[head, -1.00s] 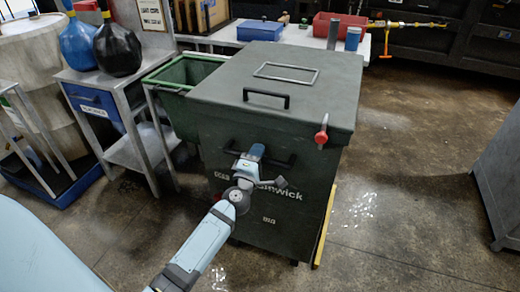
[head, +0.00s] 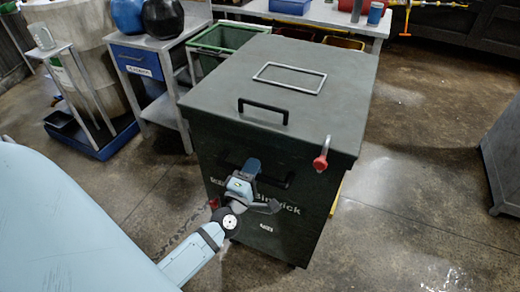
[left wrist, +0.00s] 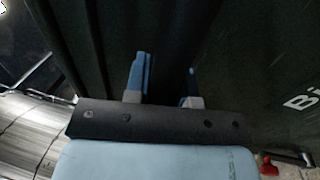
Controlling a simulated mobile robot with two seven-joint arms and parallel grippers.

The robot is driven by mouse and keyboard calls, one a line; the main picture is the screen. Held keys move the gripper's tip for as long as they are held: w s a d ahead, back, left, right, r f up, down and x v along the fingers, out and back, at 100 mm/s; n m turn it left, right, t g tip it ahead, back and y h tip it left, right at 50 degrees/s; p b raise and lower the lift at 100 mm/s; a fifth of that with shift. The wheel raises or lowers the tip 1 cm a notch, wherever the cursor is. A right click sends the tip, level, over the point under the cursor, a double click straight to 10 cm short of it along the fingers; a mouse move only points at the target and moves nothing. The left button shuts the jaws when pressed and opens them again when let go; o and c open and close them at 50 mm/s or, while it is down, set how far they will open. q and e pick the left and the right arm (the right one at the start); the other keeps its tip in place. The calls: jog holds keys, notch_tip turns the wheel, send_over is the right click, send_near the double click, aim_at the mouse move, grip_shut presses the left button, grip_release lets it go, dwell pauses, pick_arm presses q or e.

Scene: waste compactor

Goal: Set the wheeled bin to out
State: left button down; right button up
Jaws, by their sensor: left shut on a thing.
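The wheeled bin (head: 330,112) is a large dark green box with a flat closed lid, a red latch (head: 321,161) at its right front corner and pale lettering on its front. It stands upright on the floor in the middle of the head view. A dark bar handle (head: 279,179) crosses its front below the lid. My left gripper (head: 251,168) is shut on this handle. In the left wrist view, my two blue fingers (left wrist: 166,82) sit on both sides of the dark bar. The bin's wheels are hidden. My right gripper is not in view.
A green tub (head: 222,37) stands behind the bin at the left. A grey cabinet (head: 503,160) is at the far right. Floor (head: 410,190) is clear to the right.

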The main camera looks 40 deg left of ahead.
pick_arm(q)
jog(key=r+v, duration=0.2)
jog(key=v, duration=0.8)
jog(key=shift+s+d, duration=0.2)
jog(key=shift+s, duration=0.4)
jog(key=shift+f, duration=0.1)
jog(key=c, duration=1)
grip_release()
jog(key=shift+o, duration=0.2)
jog(key=shift+p, duration=0.3)
